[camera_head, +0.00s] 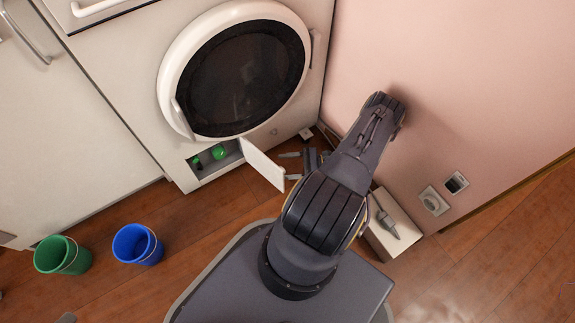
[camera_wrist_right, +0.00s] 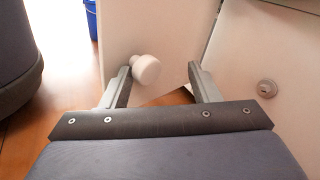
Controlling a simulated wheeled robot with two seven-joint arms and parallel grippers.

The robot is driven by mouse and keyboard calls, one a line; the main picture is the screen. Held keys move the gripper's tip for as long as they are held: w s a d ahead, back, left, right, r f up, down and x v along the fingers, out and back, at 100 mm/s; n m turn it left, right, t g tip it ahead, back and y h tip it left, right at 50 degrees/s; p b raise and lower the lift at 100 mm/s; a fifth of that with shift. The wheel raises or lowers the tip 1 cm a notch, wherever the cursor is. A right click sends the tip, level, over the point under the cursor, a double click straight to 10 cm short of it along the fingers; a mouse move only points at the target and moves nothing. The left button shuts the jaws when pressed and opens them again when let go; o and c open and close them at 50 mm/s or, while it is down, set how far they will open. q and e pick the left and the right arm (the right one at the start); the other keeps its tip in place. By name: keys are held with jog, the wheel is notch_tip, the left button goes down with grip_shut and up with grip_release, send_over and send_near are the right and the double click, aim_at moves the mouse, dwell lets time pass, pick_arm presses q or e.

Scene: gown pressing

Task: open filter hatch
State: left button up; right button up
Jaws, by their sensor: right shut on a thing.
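The filter hatch (camera_head: 263,164) is a small white door at the bottom of the washing machine (camera_head: 182,75). It stands swung out from its opening (camera_head: 207,163), where a green round filter cap (camera_head: 219,152) shows. In the right wrist view the hatch (camera_wrist_right: 165,30) fills the upper middle, with a white round knob (camera_wrist_right: 147,71) on its face. My right gripper (camera_head: 291,166) is at the hatch's free end. In the wrist view its fingers (camera_wrist_right: 163,85) are spread, the left one beside the knob, with the hatch between them. My left gripper is not in view.
A green bucket (camera_head: 62,256) and a blue bucket (camera_head: 137,245) stand on the wooden floor at left. The pink wall (camera_head: 455,75) is close on the right. A light box (camera_head: 392,225) with a grey tool on it stands beside my right arm.

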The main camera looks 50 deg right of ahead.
jog(key=a+r+p, duration=0.1)
jog(key=r+p, duration=0.1)
jog(key=r, duration=0.1)
jog(key=s+a+r+p, duration=0.1)
jog(key=r+p, duration=0.2)
jog(key=s+a+r+p, duration=0.1)
jog(key=r+p, duration=0.1)
jog(key=r, duration=0.2)
jog(key=shift+a+p, duration=0.25)
jog(key=shift+p, duration=0.15)
jog(key=shift+c, duration=0.3)
jog(key=s+a+r+p, duration=0.3)
jog(key=s+a+p, duration=0.1)
jog(key=s+a, duration=0.2)
jog(key=shift+s+a, duration=0.2)
jog(key=shift+a, duration=0.65)
